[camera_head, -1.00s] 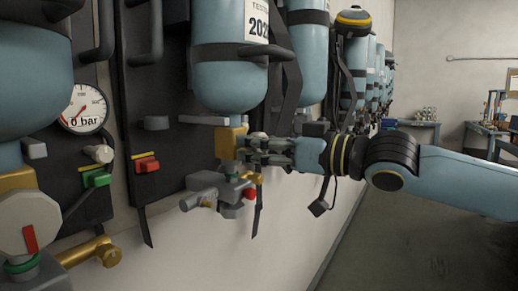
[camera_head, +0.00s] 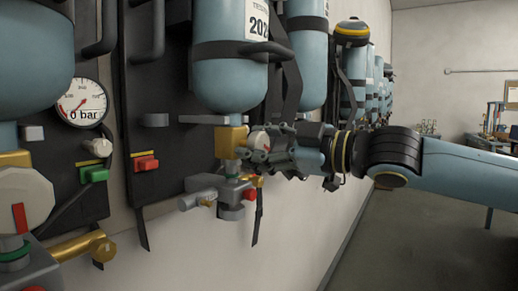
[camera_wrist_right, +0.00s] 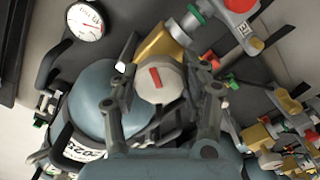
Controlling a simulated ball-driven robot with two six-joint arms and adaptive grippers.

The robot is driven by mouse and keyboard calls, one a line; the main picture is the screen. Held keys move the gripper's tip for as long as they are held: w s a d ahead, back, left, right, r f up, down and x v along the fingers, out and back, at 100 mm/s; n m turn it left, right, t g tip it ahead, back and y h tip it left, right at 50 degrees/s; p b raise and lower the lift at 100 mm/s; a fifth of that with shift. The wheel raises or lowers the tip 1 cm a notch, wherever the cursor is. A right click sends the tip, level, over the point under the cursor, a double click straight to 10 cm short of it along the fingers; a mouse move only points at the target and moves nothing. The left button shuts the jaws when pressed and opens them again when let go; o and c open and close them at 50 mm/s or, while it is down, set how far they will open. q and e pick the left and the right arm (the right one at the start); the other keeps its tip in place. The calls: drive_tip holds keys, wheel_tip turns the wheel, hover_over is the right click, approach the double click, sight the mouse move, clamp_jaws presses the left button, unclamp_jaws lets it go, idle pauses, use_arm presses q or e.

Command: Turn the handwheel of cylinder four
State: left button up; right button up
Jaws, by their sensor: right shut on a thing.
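The handwheel (camera_wrist_right: 160,82) is pale and faceted with a red mark, and sits between the fingers of my right gripper (camera_wrist_right: 165,85) in the right wrist view. One finger is on each side of its rim, and the gripper is shut on it. In the head view my right gripper (camera_head: 262,147) reaches in from the right to the brass valve (camera_head: 231,141), under a blue cylinder (camera_head: 229,82). The fingers hide most of the wheel there. No number four is readable on this cylinder. My left gripper is not in view.
Another handwheel (camera_head: 24,203) with a red mark is at the lower left, below a gauge (camera_head: 82,106) reading 0 bar. A grey fitting (camera_head: 202,196) and a hanging strap (camera_head: 258,215) are close to my right gripper. Floor at the right is clear.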

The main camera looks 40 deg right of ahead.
idle(0.3)
drive_tip(key=o, duration=1.2)
drive_tip(key=shift+c, duration=0.2)
